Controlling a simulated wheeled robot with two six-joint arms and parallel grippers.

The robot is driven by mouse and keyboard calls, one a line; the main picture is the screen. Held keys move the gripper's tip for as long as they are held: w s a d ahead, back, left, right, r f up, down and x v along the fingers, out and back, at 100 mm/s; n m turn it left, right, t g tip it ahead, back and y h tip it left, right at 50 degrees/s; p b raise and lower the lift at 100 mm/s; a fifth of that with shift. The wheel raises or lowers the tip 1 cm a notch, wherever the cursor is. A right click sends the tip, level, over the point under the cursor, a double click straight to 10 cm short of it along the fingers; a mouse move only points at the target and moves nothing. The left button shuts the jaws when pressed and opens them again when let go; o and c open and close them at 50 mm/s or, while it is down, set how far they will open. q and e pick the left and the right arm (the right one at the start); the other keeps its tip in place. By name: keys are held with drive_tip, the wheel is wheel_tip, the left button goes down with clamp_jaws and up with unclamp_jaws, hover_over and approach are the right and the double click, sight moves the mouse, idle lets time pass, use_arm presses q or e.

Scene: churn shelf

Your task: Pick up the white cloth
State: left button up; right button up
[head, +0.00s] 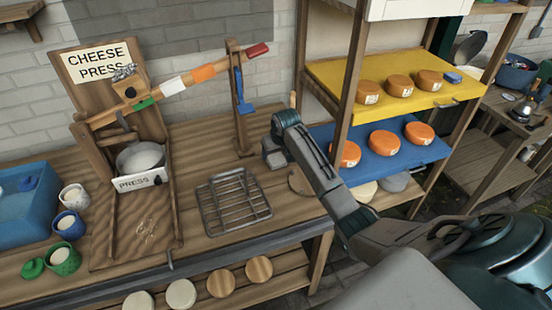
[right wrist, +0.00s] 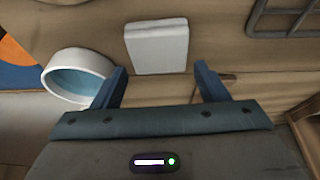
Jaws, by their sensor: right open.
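The white cloth (right wrist: 157,48) is a pale, folded, squarish pad lying on the wooden bench top. It shows in the right wrist view at the top centre, just beyond the fingertips. My right gripper (right wrist: 163,82) is open, its two blue fingers apart with nothing between them. The cloth lies ahead of the gap, apart from both fingers as far as I can see. In the head view my right gripper (head: 272,156) is low over the bench's right end, and I cannot make out the cloth there. My left gripper is not in view.
A white round bowl (right wrist: 78,77) with a blue inside stands close to the left finger. A wire rack (head: 233,200) lies left of the gripper in the head view. The cheese press (head: 135,170) stands farther left. Shelves with cheeses (head: 400,148) rise to the right.

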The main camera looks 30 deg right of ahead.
drive_tip(key=shift+w+f, duration=0.15)
drive_tip(key=shift+f, duration=0.3)
drive_tip(key=shift+w+f, duration=0.2)
drive_tip(key=shift+f, duration=0.25)
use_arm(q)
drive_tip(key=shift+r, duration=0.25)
use_arm(e)
drive_tip(key=c, duration=0.7)
drive_tip(key=shift+c, duration=0.2)
